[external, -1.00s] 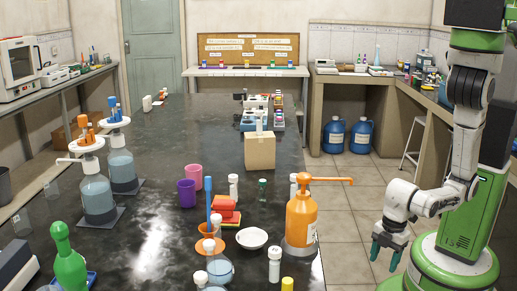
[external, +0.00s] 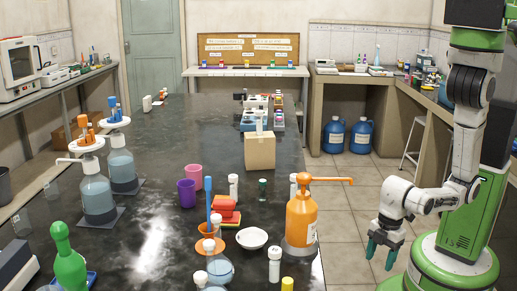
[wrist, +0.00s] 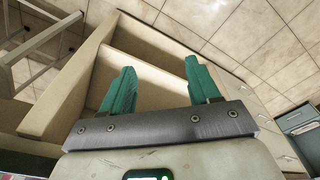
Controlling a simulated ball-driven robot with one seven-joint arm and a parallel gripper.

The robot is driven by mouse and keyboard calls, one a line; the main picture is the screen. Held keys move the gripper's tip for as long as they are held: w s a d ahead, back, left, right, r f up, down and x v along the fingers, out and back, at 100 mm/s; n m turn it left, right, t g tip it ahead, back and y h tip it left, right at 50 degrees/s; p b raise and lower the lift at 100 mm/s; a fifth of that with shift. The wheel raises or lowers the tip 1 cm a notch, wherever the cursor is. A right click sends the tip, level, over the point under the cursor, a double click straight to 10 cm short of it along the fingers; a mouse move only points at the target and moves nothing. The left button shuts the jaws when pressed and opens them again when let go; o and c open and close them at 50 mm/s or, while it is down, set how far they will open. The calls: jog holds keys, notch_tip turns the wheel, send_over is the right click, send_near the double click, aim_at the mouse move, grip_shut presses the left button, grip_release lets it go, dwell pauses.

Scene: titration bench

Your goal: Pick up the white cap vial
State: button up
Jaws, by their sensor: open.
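Several white-capped vials stand upright on the dark bench in the external view. One vial (external: 274,267) is at the front near the bench's right edge. Another vial (external: 233,187) stands further back, beside the pink cup, and a third (external: 293,184) is partly hidden behind the orange pump bottle. I cannot tell which one is the task's white cap vial. My gripper (external: 383,256) has green fingers, hangs right of the bench over the floor and is apart from all vials. In the wrist view my gripper (wrist: 158,90) is open and empty; no vial shows there.
The orange pump bottle (external: 301,220) stands at the bench's right edge, near the vials. A white bowl (external: 252,238), a yellow-capped item (external: 287,284) and a cardboard box (external: 260,152) are also nearby. The floor between bench and my base is clear.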

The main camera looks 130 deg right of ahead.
jog(key=w+d+r+m+t+p, duration=0.1)
jog(key=w+d+r+m, duration=0.15)
jog(key=d, duration=0.35)
jog(key=w+d+r+m+t+p, duration=0.1)
jog(key=d+r+m+p, duration=0.1)
jog(key=d+r, duration=0.3)
jog(key=s+d+r+m+h, duration=0.1)
jog(key=d+r, duration=0.1)
jog(key=d, duration=0.3)
jog(key=s+d+r+m+t+p, duration=0.1)
jog(key=d+r, duration=0.2)
jog(key=d, duration=0.3)
jog(key=s+d+r+m+t+h, duration=0.1)
jog(key=d+r+m, duration=0.1)
jog(key=d, duration=0.3)
jog(key=shift+s+d+r+h+p, duration=0.3)
jog(key=shift+s+d+r+p, duration=0.1)
jog(key=shift+r, duration=0.3)
jog(key=w+d+r+b, duration=0.1)
jog(key=w+d+r, duration=0.1)
jog(key=w+d, duration=0.35)
jog(key=n+g, duration=0.2)
jog(key=n, duration=0.1)
send_near(234, 176)
jog(key=f, duration=0.2)
jog(key=shift+m, duration=0.25)
jog(key=x, duration=1)
jog(key=shift+w+d+f+p, duration=0.1)
jog(key=shift+w+d+p, duration=0.15)
jog(key=shift+d+p, duration=0.15)
